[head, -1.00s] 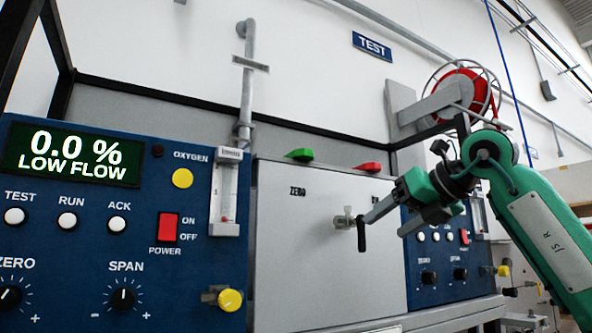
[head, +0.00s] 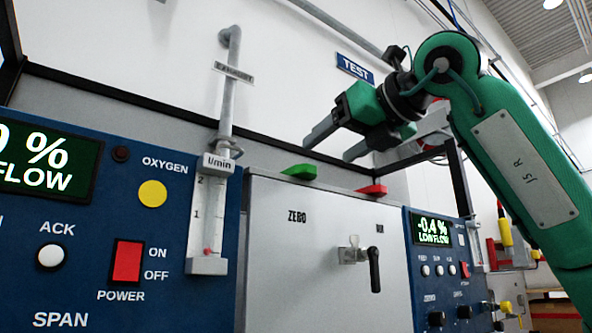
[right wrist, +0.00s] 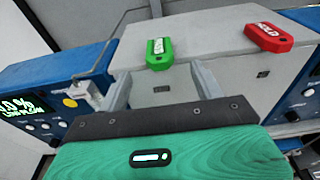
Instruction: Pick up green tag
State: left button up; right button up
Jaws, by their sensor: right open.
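The green tag (head: 300,171) lies on top of the grey cabinet (head: 320,240), near its left front edge. It also shows in the right wrist view (right wrist: 159,53), just beyond and between my fingers. The red tag (head: 372,190) lies on the same top to the right. My right gripper (head: 327,145) is open and empty, above the cabinet top and close to the green tag, apart from it. Its two fingers also show in the right wrist view (right wrist: 162,85). My left gripper is not in view.
A blue analyser panel (head: 120,220) with a flow tube (head: 210,215) stands left of the cabinet. A second blue panel (head: 432,270) stands to the right. A handle (head: 374,270) and key stick out from the cabinet front. A grey pipe (head: 228,100) rises behind.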

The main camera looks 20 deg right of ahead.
aim_at(302, 167)
jog(key=p+x, duration=0.3)
jog(key=x, duration=0.6)
jog(key=shift+a, duration=0.1)
jog(key=shift+w, duration=0.1)
jog(key=shift+c, duration=1.1)
jog(key=c, duration=0.7)
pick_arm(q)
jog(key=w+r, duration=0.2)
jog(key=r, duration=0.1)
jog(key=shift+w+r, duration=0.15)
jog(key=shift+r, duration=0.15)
pick_arm(e)
jog(key=shift+c, duration=0.7)
jog(key=shift+r, duration=0.15)
